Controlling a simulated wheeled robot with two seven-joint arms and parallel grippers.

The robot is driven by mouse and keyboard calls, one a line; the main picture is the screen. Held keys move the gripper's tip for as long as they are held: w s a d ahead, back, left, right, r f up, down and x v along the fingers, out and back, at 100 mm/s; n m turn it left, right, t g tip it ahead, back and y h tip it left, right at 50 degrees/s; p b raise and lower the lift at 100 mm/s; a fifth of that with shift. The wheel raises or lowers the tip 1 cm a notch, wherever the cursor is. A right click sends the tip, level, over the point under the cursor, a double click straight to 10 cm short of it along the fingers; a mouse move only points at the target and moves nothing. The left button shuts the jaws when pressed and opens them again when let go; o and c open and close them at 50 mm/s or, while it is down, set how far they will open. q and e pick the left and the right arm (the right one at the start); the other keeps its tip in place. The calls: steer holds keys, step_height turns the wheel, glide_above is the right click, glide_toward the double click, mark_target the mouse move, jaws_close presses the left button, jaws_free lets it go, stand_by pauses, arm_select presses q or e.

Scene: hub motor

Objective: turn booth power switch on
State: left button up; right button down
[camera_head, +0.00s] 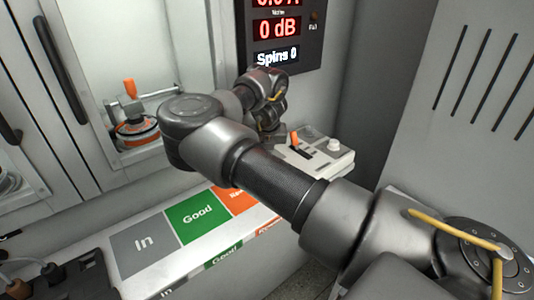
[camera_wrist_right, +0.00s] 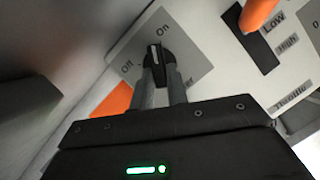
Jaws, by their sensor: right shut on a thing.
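The booth power switch is a black rotary knob (camera_wrist_right: 156,55) with a white mark, on a grey plate (camera_wrist_right: 190,45) labelled Off and On. In the right wrist view its mark points up, roughly toward On. My right gripper (camera_wrist_right: 162,80) is shut on the knob, one finger on each side. In the head view the white control box (camera_head: 325,160) stands at the right end of the bench. My right arm reaches across to it and hides the knob and most of the gripper.
An orange-handled lever (camera_head: 295,138) stands on the box close to my right gripper; it also shows in the right wrist view (camera_wrist_right: 257,14). A red-digit display (camera_head: 277,28) hangs above. The bench has In, Good (camera_head: 197,210) and orange zones. A clamp fixture (camera_head: 135,125) sits left.

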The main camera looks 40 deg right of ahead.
arm_select(q)
steer(key=shift+w+r+b, duration=0.2)
steer(key=shift+r+b, duration=0.05)
steer(key=shift+r, duration=0.35)
steer(key=shift+w+r+b, duration=0.15)
steer(key=shift+r+b, duration=0.05)
steer(key=shift+r, duration=0.4)
arm_select(e)
steer(key=shift+w+a+m+g+h, duration=0.15)
steer(key=shift+m+g+h, duration=0.2)
steer(key=shift+m, duration=0.95)
arm_select(q)
steer(key=shift+r, duration=0.1)
arm_select(e)
steer(key=c, duration=1.4)
jaws_free()
